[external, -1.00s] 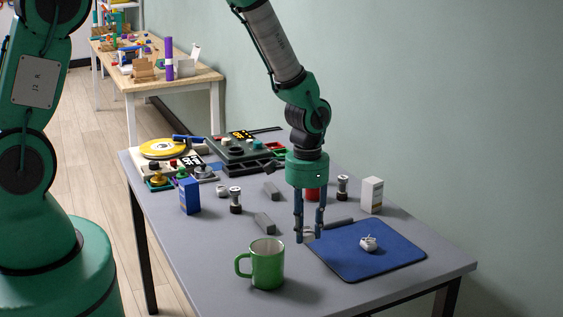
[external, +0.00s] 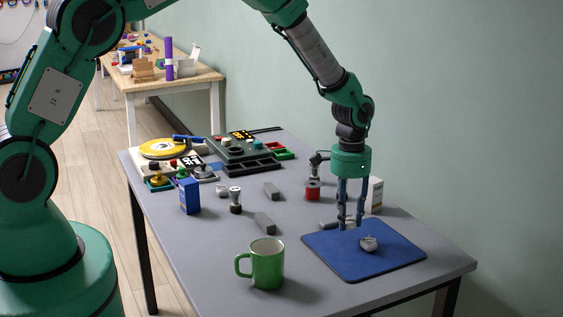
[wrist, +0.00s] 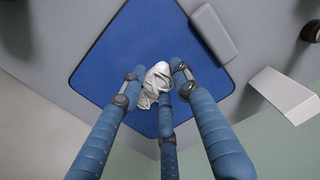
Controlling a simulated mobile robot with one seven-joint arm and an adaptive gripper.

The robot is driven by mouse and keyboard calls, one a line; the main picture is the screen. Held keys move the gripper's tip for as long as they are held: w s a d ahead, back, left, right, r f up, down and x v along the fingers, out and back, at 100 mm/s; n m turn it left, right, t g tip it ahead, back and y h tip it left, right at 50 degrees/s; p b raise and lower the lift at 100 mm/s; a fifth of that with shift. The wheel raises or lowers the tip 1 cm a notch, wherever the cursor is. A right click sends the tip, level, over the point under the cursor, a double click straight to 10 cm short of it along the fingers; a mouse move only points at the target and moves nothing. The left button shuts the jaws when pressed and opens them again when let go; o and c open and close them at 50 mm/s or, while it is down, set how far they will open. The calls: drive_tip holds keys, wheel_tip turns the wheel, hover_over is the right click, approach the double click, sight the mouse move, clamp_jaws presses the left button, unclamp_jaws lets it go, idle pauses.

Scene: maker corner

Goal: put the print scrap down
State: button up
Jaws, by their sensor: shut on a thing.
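My gripper (external: 350,221) is low over the back part of the blue mat (external: 350,262), with its fingers pointing down. In the wrist view its fingers close around a pale, crumpled print scrap (wrist: 153,86), held at the fingertips. In the external view the fingers largely hide the held scrap, and I cannot tell whether it touches the mat. Another small whitish-grey lump (external: 369,243) lies on the mat, just in front and right of the fingertips. In the wrist view the two pale shapes seem to overlap.
A green mug (external: 267,265) stands left of the mat. A grey block (wrist: 213,32) lies by the mat's edge. A white box (external: 376,192) and a red spool (external: 313,191) stand behind. The mat's front and right parts are clear.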

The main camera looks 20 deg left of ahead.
sight(353, 238)
drive_tip(key=shift+w+d+f, duration=0.1)
drive_tip(key=shift+w+d, duration=0.55)
drive_tip(key=shift+w, duration=0.3)
drive_tip(key=shift+f+b, duration=0.45)
drive_tip(key=shift+f, duration=1.3)
drive_tip(key=shift+f, duration=0.1)
drive_tip(key=o, duration=0.7)
drive_tip(key=shift+o, duration=0.2)
wheel_tip(353, 238, up, 12)
drive_tip(key=p, duration=0.2)
